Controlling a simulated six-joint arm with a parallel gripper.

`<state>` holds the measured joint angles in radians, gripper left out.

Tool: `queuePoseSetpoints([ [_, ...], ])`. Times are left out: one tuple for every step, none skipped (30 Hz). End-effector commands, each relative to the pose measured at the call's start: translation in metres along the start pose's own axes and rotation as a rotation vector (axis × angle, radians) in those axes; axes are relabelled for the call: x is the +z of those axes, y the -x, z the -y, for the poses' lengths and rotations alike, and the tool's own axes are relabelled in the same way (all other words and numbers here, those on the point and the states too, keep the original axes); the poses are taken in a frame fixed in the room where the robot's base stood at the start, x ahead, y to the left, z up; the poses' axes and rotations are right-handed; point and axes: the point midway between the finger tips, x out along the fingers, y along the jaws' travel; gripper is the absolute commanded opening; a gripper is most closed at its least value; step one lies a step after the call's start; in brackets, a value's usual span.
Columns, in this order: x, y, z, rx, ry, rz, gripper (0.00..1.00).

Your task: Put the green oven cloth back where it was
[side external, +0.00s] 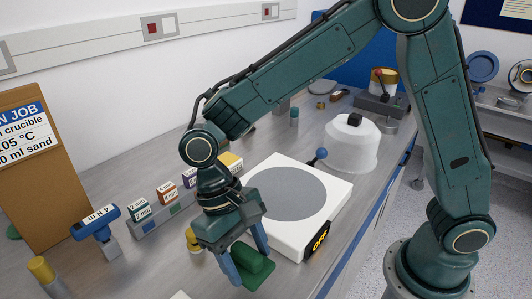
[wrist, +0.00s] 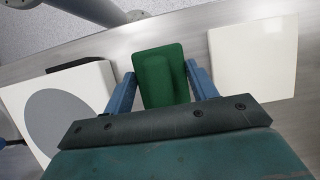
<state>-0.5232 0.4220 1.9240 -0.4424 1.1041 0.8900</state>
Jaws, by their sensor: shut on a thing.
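The green oven cloth (side external: 252,265) is a dark green folded block at the front of the bench. My gripper (side external: 246,272) points down with its blue fingers on either side of the cloth. In the wrist view the cloth (wrist: 160,78) sits between the two fingers (wrist: 162,82), which are shut on it. I cannot tell whether the cloth touches the bench or is a little above it.
A white hotplate (side external: 325,205) with a grey disc and an OFF display stands just behind the cloth. A clear dome (side external: 350,150) is farther back. A white square plate (wrist: 252,58) lies beside the cloth. Several small labelled boxes (side external: 166,190) stand at left, near a yellow-topped item (side external: 193,240).

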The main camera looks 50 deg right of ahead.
Motion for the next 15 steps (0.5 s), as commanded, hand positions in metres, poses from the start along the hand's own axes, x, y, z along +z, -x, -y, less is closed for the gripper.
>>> queuePoseSetpoints([
  [-0.002,-0.006,0.0,0.001,-0.001,0.003,0.33],
  [-0.003,-0.01,-0.001,0.003,-0.001,0.003,0.33],
  [-0.005,-0.014,-0.001,0.003,-0.001,0.003,0.33],
  [-0.006,-0.017,0.0,0.002,-0.001,0.002,0.33],
  [-0.007,-0.019,0.0,0.001,-0.001,0.002,0.33],
  [-0.008,-0.021,0.0,0.002,-0.001,0.002,0.33],
  [-0.009,-0.023,0.0,0.001,0.0,0.001,0.33],
  [-0.01,-0.024,0.0,0.001,0.0,0.001,0.33],
  [-0.01,-0.024,0.0,0.0,0.0,0.0,0.33],
  [-0.01,-0.024,0.0,0.0,0.0,0.0,0.33],
  [-0.01,-0.024,0.0,0.0,0.0,0.0,0.33],
  [-0.01,-0.024,0.0,0.0,0.0,0.0,0.33],
  [-0.01,-0.025,0.0,0.0,0.0,0.0,0.33],
  [-0.011,-0.026,0.0,0.001,0.0,0.001,0.33],
  [-0.011,-0.028,0.0,0.001,-0.001,0.002,0.33],
])
